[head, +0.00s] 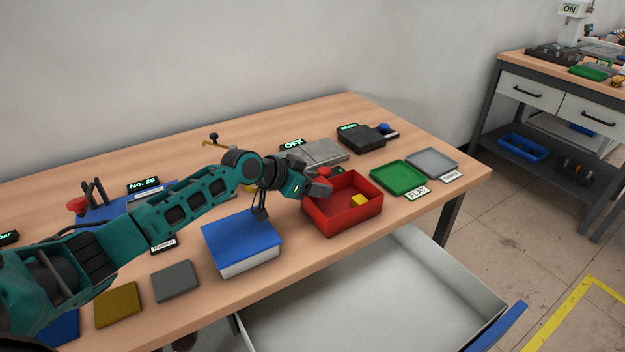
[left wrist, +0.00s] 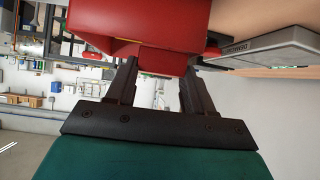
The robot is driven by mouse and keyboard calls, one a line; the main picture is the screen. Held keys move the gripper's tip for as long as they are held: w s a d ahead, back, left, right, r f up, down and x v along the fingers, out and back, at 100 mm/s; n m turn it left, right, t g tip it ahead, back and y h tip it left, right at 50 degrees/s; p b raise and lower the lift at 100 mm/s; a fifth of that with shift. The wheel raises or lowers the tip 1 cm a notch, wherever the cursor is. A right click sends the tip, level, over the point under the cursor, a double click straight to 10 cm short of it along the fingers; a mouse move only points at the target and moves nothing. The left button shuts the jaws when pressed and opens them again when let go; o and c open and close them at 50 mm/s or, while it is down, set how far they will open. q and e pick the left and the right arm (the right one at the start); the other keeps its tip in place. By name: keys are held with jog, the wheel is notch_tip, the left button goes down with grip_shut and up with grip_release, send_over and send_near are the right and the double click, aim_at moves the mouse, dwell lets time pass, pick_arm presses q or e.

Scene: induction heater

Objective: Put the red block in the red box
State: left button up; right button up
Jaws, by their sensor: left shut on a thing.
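The red box (head: 345,221) is an open tray on the table, right of the middle in the head view. A small yellow block (head: 359,201) lies in it. My left gripper (head: 322,186) is at the box's back left rim, shut on the red block (head: 323,172), of which only a small part shows. In the left wrist view the fingers (left wrist: 160,82) close on the red block (left wrist: 162,61), and a large red surface, apparently the red box (left wrist: 130,18), lies just beyond. I cannot tell whether the block touches the box. My right gripper is not in view.
A blue-topped white box (head: 241,240) stands left of the red box. A green tray (head: 399,177) and a grey tray (head: 432,162) lie to its right. Grey apparatus marked OFF (head: 322,152) is behind. An open white drawer (head: 370,290) juts out below the table's front edge.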

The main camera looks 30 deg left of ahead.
pick_arm(q)
jog(key=shift+d, duration=0.2)
jog(key=o, duration=1.2)
jog(key=v, duration=1.3)
jog(key=shift+p, duration=0.4)
jog(key=shift+f, duration=0.1)
